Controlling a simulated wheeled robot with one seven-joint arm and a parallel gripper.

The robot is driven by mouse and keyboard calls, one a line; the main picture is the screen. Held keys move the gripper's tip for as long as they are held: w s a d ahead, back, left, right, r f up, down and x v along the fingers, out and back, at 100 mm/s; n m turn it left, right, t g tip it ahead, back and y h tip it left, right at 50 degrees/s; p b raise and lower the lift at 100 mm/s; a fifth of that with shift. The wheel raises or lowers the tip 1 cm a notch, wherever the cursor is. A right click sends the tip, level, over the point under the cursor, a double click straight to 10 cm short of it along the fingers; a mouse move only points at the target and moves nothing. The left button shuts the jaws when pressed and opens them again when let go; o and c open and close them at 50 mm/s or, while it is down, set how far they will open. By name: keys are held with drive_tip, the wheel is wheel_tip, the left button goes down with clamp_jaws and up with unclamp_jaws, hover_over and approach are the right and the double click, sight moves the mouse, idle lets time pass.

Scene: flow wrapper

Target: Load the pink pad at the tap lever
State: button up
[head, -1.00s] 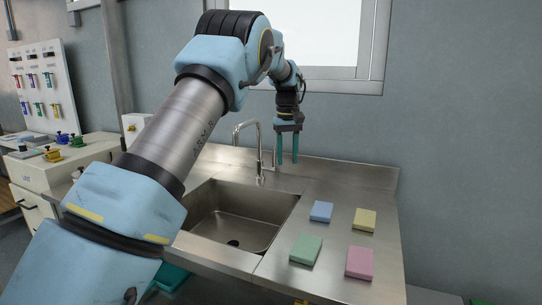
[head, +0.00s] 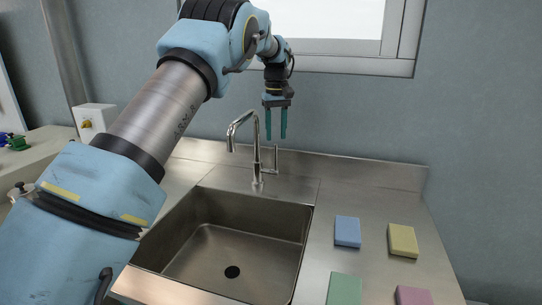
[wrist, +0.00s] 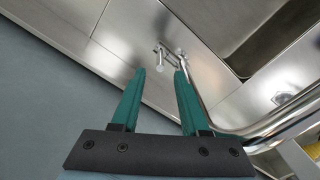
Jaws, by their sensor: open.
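The pink pad (head: 413,296) lies on the steel counter at the bottom edge of the head view, partly cut off. The tap (head: 254,150) stands behind the sink, with its upright lever (head: 276,161) on its right side. My gripper (head: 276,138) is open and empty, pointing down above the lever with its two green fingers apart.
A blue pad (head: 347,231), a yellow pad (head: 402,240) and a green pad (head: 344,289) lie on the counter right of the sink (head: 215,250). The wall and window stand close behind the tap. A white box (head: 94,118) is at the left.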

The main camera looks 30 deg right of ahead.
sight(275, 169)
wheel_tip(275, 169, down, 10)
drive_tip(key=p, duration=0.2)
drive_tip(key=shift+p, duration=0.4)
drive_tip(key=shift+c, duration=0.3)
drive_tip(key=shift+r, duration=0.1)
clamp_jaws()
idle(0.7)
